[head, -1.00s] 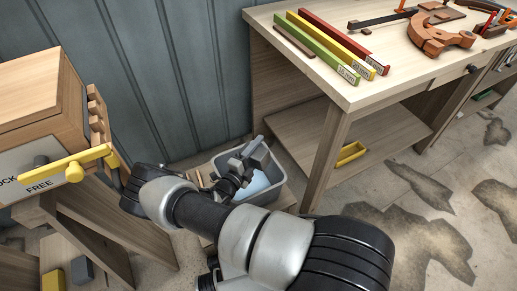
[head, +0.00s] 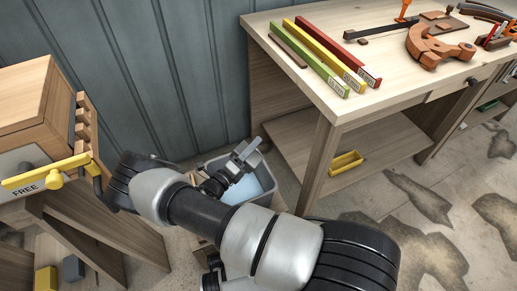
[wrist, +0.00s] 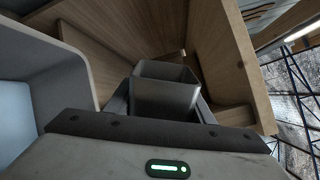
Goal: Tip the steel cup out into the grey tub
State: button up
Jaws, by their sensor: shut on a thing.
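The steel cup (wrist: 165,95) is a grey, open-topped vessel in the middle of the wrist view. My gripper (wrist: 162,108) is shut on it, one finger on each side. The cup's inside is too dark to tell what it holds. The grey tub (head: 272,182) stands on the floor between the cabinet and the bench in the head view, with something pale blue (head: 243,190) inside. My gripper (head: 243,156) shows above the tub there, partly behind my arm. In the wrist view the tub (wrist: 78,65) is at the left, beside the cup and apart from it.
The wooden bench (head: 385,85) at the right carries coloured bars (head: 325,65) and a curved clamp-like piece (head: 435,45). Its lower shelf holds a yellow tray (head: 346,162). A wooden cabinet (head: 35,105) with a yellow handle (head: 50,175) stands at the left. The panelled wall closes the back.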

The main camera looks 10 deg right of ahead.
jog(key=s+d+r+m+p, duration=0.3)
jog(key=m+p, duration=0.5)
jog(key=m, duration=0.4)
jog(key=shift+s+r+m, duration=0.25)
jog(key=shift+s+m, duration=0.1)
jog(key=shift+m, duration=0.05)
